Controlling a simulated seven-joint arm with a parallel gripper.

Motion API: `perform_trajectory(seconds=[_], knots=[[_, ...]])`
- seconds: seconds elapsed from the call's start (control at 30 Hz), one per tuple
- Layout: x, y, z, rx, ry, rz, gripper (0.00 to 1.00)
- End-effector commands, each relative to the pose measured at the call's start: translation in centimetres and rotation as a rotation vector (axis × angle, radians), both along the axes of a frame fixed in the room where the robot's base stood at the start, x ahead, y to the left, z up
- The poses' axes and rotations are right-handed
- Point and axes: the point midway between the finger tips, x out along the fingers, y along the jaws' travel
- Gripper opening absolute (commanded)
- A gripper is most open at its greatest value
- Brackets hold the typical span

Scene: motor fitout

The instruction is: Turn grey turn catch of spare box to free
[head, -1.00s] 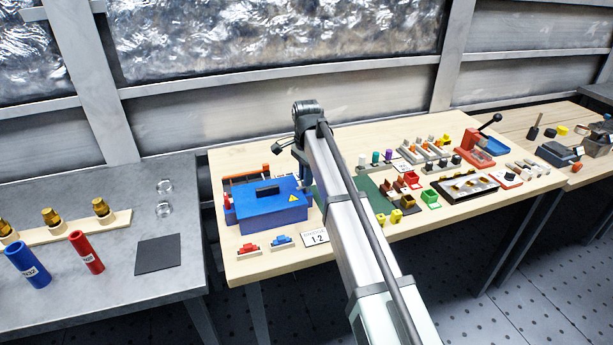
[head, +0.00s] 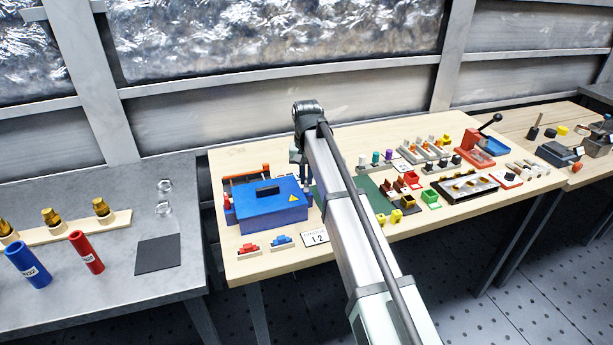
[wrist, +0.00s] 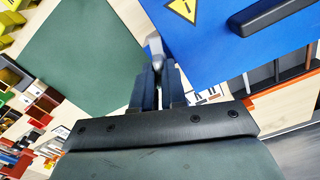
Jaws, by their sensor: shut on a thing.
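The blue spare box (head: 268,213) with a black lid handle and a yellow warning triangle stands at the left of the wooden table. Its lid also shows in the wrist view (wrist: 220,45). My gripper (wrist: 157,72) points down at the edge of the box, beside the corner with the triangle. Its fingers are close together on the small grey turn catch (wrist: 154,45), whose top shows just beyond the fingertips. The fingers hide most of the catch, so I cannot tell how far it is turned. In the head view my arm hides the catch.
A green mat (wrist: 80,50) lies beside the box, with small coloured parts beyond it. Red and blue connectors (head: 281,242) and a label plate (head: 315,237) lie in front. An orange-trimmed rack (head: 246,174) stands behind the box.

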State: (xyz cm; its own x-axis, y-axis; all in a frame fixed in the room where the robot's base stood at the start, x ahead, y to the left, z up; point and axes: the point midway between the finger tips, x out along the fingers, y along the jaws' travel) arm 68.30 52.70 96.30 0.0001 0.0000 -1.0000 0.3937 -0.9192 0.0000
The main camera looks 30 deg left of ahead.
Motion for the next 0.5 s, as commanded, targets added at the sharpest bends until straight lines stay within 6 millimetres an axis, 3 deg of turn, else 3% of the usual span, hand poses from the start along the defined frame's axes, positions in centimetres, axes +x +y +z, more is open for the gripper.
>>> perform_trajectory(seconds=[0.5], knots=[[-0.05,-0.01,0.02,0.000,0.001,0.335,0.00]])
